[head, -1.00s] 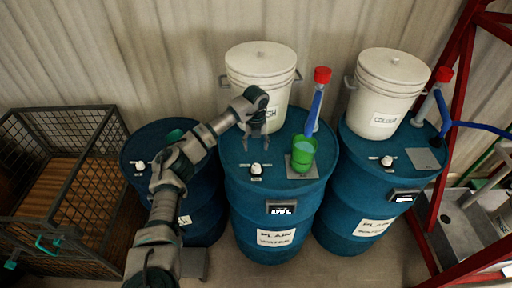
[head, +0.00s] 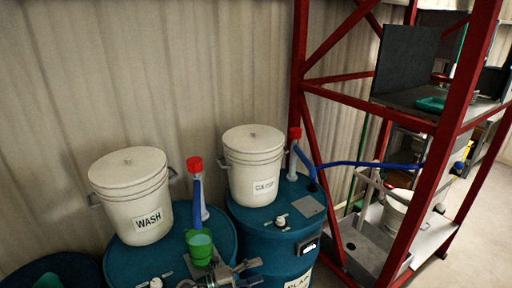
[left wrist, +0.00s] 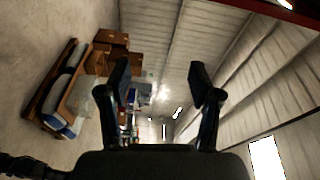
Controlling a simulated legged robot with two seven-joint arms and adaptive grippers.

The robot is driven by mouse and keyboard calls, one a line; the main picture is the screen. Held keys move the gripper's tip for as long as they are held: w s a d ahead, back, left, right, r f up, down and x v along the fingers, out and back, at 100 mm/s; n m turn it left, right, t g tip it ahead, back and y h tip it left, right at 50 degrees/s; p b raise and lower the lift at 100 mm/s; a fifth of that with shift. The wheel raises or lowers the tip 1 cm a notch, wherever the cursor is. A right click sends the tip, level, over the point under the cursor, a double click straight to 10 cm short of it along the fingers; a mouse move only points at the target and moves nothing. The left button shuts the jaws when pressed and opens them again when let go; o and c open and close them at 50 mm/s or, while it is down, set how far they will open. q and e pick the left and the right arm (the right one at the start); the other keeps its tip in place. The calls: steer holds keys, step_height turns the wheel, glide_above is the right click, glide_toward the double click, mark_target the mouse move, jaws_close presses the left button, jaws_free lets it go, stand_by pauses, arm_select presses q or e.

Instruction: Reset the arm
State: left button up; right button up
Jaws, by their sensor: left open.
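My left gripper (head: 257,272) shows at the bottom edge of the head view, just in front of the green cup. In the left wrist view the two fingers of my left gripper (left wrist: 158,88) stand wide apart with nothing between them. The green cup (head: 200,248) stands on the blue barrel (head: 130,262) beside a red-topped blue and white tap (head: 197,190). My right gripper is in neither view.
A white WASH bucket (head: 148,218) and a white COLOUR bucket (head: 252,172) stand on blue barrels. A red rack (head: 300,60) with shelves and a blue hose (head: 365,164) is at the right. The wrist view shows stacked brown boxes (left wrist: 108,45).

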arm_select(q)
steer(key=a+f+n+t+y, duration=0.1)
steer(key=a+n+t+y, duration=0.8)
steer(key=n+t, duration=0.65)
steer(key=s+a+f+n+g+y, duration=0.6)
steer(key=a+f+n+y, duration=0.15)
steer(key=f+n, duration=0.25)
steer(key=s+a+f+n+g, duration=0.2)
steer(key=s+f+g, duration=0.45)
steer(key=s, duration=0.65)
steer(key=s+a+f+n+g, duration=0.1)
steer(key=s+a+f+g, duration=0.1)
steer(key=s+f+g, duration=0.8)
steer(key=s+f+t+b, duration=0.1)
steer(key=s+f+t, duration=0.15)
steer(key=f, duration=1.15)
steer(key=s+f+t+b, duration=0.1)
steer(key=s+f, duration=0.2)
steer(key=f, duration=1)
steer(key=s+a+f+g, duration=0.1)
steer(key=s+a+f, duration=0.2)
steer(key=s+f, duration=1.3)
steer(key=shift+s+a+g, duration=0.2)
steer(key=shift+s+g, duration=0.15)
steer(key=shift+s, duration=0.25)
